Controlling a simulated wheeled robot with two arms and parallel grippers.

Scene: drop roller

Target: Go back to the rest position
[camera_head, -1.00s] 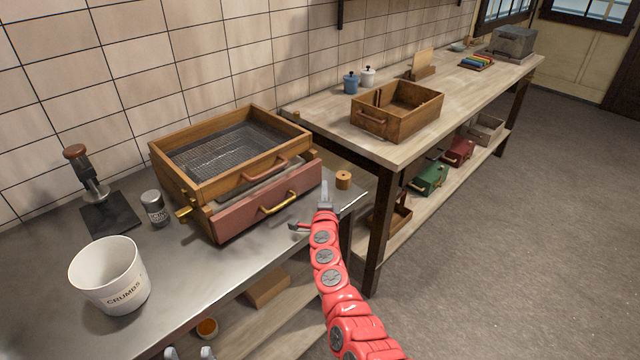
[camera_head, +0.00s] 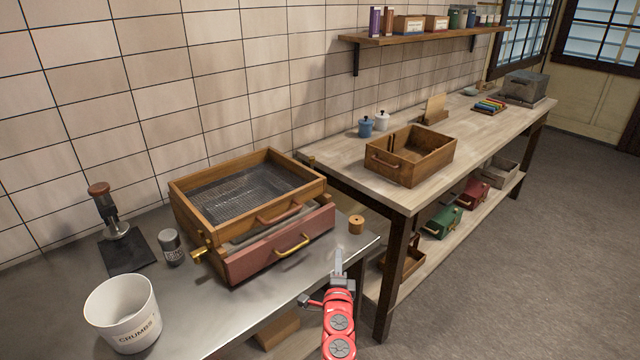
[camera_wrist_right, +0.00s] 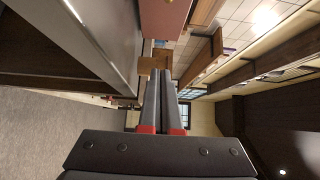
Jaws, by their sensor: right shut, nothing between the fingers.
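My right gripper (camera_head: 338,262) is at the front right edge of the steel counter (camera_head: 205,313), in front of the wooden drawer box. It is shut and empty; its two fingers lie together in the right wrist view (camera_wrist_right: 161,92). The wooden box (camera_head: 248,200) has a mesh tray inside and a pink-red drawer front (camera_head: 280,245) with a brass handle. A small wooden roller (camera_head: 356,224) stands on the counter to the right of the box, apart from my gripper. My left gripper does not show.
A white crumbs bucket (camera_head: 123,315), a metal shaker (camera_head: 170,246) and a tamper-like tool (camera_head: 112,220) stand at the left. A wooden bench (camera_head: 345,155) with an open wooden drawer (camera_head: 408,160) is at the right. Open floor (camera_head: 520,280) lies at the lower right.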

